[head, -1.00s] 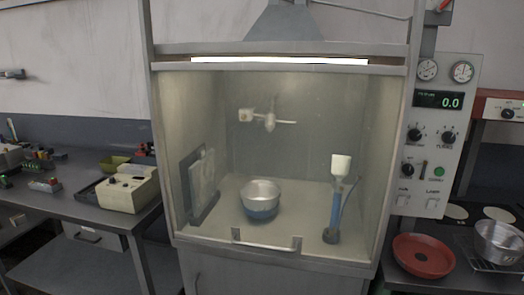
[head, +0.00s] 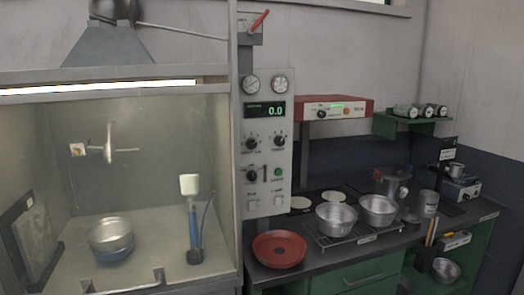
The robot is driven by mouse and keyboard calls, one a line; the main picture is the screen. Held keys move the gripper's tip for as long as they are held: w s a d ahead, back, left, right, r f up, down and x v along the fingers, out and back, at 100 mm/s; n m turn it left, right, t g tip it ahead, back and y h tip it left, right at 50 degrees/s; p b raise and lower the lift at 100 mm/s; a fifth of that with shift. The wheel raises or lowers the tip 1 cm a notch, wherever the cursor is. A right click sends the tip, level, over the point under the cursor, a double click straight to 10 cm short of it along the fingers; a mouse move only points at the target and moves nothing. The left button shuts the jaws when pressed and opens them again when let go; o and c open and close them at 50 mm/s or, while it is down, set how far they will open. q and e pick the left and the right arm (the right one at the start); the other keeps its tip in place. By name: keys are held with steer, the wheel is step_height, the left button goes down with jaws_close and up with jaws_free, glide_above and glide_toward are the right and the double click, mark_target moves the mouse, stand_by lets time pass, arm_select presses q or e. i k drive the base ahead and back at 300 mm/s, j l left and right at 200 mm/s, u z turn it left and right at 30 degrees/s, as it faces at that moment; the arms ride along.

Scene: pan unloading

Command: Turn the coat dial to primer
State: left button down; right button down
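A pale control panel (head: 265,195) stands beside the glass-fronted booth. It carries an upper left black dial (head: 251,142), an upper right black dial (head: 279,142) and a lower black dial (head: 252,175). Their labels are too small to read, so I cannot tell which is the coat dial or where it points. A green digital display (head: 265,110) above them reads 0.0. A green button (head: 278,172) sits right of the lower dial. Neither of my grippers shows in the head view.
A red pan (head: 279,249), two metal pots on a rack (head: 360,239) and a red-fronted unit (head: 345,107) with a knob are on the right. Bench clutter fills the far right.

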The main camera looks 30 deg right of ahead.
mark_target(251, 175)
steer(key=l+z, duration=0.15)
steer(key=l, duration=0.8)
steer(key=l+z, duration=0.1)
steer(key=l, duration=0.8)
steer(key=i+l+z, duration=0.15)
steer(key=l, duration=0.8)
steer(key=k, duration=0.05)
